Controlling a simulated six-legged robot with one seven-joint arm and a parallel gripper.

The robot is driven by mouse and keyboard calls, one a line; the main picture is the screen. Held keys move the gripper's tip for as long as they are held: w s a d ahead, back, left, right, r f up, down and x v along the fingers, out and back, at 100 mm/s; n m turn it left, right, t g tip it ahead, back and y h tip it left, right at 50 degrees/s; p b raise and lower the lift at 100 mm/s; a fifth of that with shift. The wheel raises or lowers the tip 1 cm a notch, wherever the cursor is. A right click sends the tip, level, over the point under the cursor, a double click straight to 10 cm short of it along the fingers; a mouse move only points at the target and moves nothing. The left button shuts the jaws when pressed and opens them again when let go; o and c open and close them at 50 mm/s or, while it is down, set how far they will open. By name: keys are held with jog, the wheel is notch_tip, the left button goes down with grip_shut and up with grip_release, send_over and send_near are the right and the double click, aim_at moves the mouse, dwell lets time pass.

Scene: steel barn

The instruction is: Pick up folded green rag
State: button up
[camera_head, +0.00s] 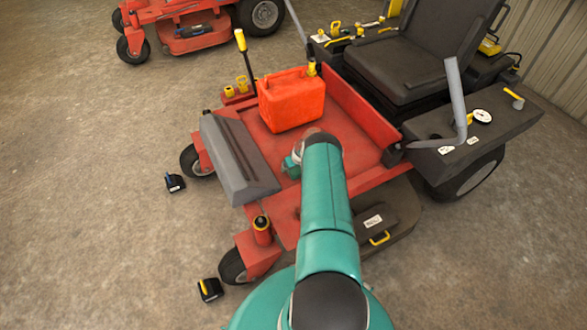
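I cannot make out a folded green rag with certainty in the head view. My teal arm reaches up the middle of the picture over the red deck (355,146) of a riding mower. Its far end is above the deck, just in front of a red fuel can. A small teal and grey piece shows at the left of the arm's end; I cannot tell whether it is part of my wrist. My gripper's fingers are hidden behind my arm, and the arm also covers part of the deck.
The red fuel can (291,100) stands on the deck. A grey sloped panel (238,160) is at the deck's left front, a black seat (405,65) behind. Two small black blocks (175,183) (210,289) lie on the floor. Another red mower (195,30) stands at the back left.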

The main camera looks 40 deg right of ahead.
jog(key=shift+f, duration=0.25)
dwell(0.4)
jog(key=c, duration=1.1)
jog(key=shift+o, duration=0.2)
jog(key=shift+r, duration=0.15)
